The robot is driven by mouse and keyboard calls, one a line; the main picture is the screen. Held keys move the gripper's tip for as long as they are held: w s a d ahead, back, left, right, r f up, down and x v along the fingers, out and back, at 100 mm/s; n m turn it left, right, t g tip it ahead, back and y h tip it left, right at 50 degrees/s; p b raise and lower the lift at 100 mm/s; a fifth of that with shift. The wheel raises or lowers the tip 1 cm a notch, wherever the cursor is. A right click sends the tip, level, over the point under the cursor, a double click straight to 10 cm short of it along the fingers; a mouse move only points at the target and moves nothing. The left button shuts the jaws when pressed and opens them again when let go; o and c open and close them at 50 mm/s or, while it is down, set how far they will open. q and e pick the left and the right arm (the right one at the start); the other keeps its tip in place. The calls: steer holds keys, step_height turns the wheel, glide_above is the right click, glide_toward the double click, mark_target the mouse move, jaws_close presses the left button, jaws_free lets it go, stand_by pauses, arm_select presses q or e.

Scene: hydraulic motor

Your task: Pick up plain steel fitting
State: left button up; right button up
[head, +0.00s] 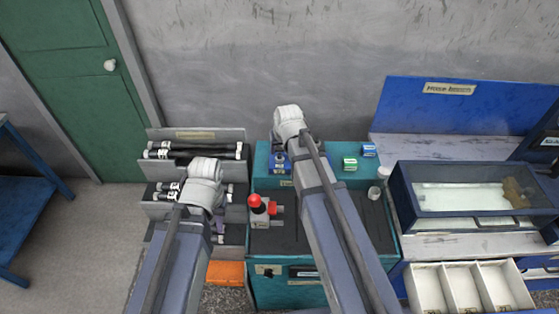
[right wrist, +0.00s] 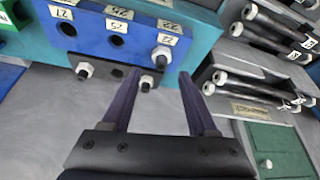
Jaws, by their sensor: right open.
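My right gripper (right wrist: 159,76) is open and empty in the right wrist view, its two dark fingers apart. Three pale steel fittings with dark ends show near it. One fitting (right wrist: 161,52) sits in the blue numbered rack (right wrist: 137,37), just beyond the gap between the fingertips. A second fitting (right wrist: 146,83) is in the grey strip (right wrist: 111,76) below, beside the left finger. A third fitting (right wrist: 85,69) is further left on that strip. I cannot tell which is the plain one.
Racks of dark cylinders (right wrist: 243,92) stand close to the right finger. A glass-topped blue case (head: 402,192) and white bins (head: 427,289) are at right.

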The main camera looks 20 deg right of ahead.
mark_target(280, 155)
steer(key=b+x, duration=0.4)
steer(key=x, duration=0.1)
steer(key=shift+a, duration=0.15)
steer(key=shift+r, duration=0.15)
jaws_close()
